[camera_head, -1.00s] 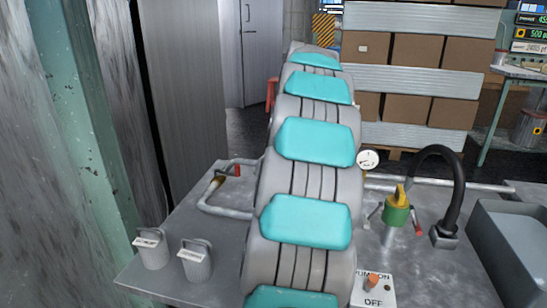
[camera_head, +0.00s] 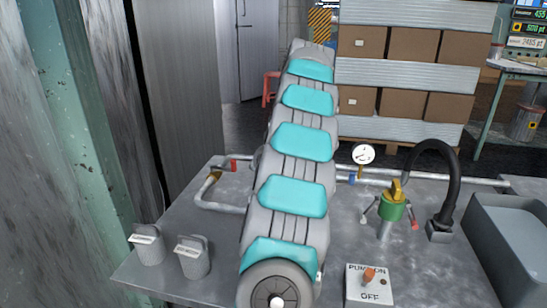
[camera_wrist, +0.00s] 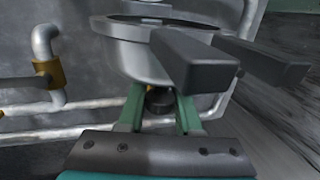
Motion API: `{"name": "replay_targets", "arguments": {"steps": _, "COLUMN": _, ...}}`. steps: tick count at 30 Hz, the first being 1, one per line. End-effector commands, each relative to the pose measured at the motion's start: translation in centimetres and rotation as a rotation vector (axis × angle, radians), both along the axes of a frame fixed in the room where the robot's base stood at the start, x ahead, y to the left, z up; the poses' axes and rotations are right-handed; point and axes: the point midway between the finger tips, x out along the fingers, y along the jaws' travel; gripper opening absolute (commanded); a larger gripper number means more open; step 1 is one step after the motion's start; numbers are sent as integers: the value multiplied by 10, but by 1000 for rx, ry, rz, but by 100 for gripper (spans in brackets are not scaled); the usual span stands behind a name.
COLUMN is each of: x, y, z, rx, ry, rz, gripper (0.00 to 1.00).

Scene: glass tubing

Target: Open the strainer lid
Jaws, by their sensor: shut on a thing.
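In the wrist view the strainer (camera_wrist: 128,62) is a round grey metal vessel at the top middle, with a rim along its upper edge. Two dark blocky bars (camera_wrist: 198,68) jut from its top toward the right. My gripper (camera_wrist: 160,98) reaches up from the grey bolted plate at the bottom of that view. Its two green fingers stand on either side of a small dark round knob (camera_wrist: 159,103), just below the vessel, and are shut on it. In the head view my own arm hides the strainer and gripper.
A metal bench carries two grey lidded canisters (camera_head: 193,258) at left, a bent pipe (camera_head: 210,197), a gauge (camera_head: 363,154), a green valve (camera_head: 391,209), a black hose (camera_head: 433,170), a switch box (camera_head: 369,283) and a grey tray (camera_head: 505,250). Stacked cartons (camera_head: 412,55) stand behind.

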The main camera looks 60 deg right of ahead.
Motion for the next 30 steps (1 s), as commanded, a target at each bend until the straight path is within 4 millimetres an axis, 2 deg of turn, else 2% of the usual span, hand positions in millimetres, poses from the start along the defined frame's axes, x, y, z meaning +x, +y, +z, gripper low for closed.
{"name": "replay_targets", "arguments": {"steps": 8, "x": -1, "y": 0, "z": -2, "rx": 4, "ry": 4, "rz": 0, "gripper": 0}}
{"name": "replay_targets", "arguments": {"steps": 9, "x": -1, "y": 0, "z": -2, "rx": 3, "ry": 3, "rz": 0, "gripper": 38}}
{"name": "replay_targets", "arguments": {"steps": 16, "x": 0, "y": 0, "z": -1, "rx": 1, "ry": 2, "rz": 1, "gripper": 64}}
{"name": "replay_targets", "arguments": {"steps": 30, "x": 0, "y": 1, "z": 0, "rx": -4, "ry": -2, "rz": 1, "gripper": 64}}
